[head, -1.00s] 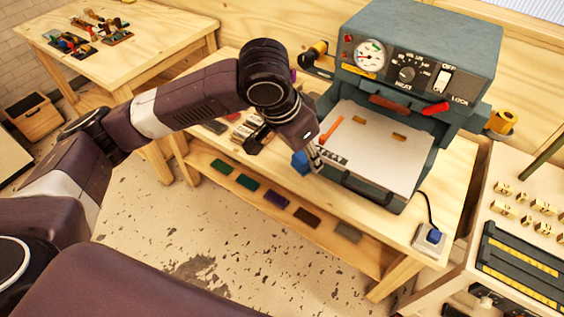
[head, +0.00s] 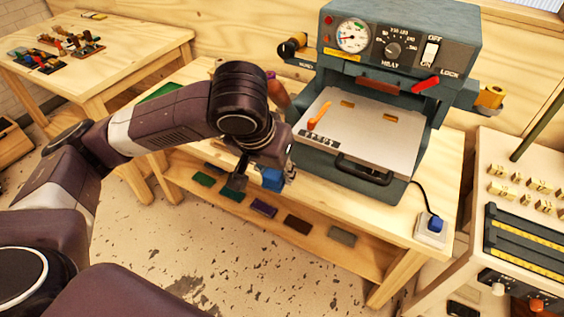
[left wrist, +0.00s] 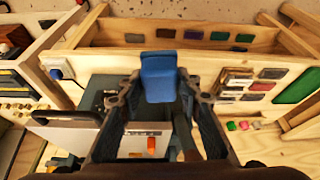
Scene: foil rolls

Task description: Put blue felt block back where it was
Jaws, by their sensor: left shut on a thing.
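My right gripper is not in view.
The press tray has a dark handle (head: 364,170) at its front. A stand with brass letter blocks (head: 519,187) is at the far right. The floor in front is clear.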

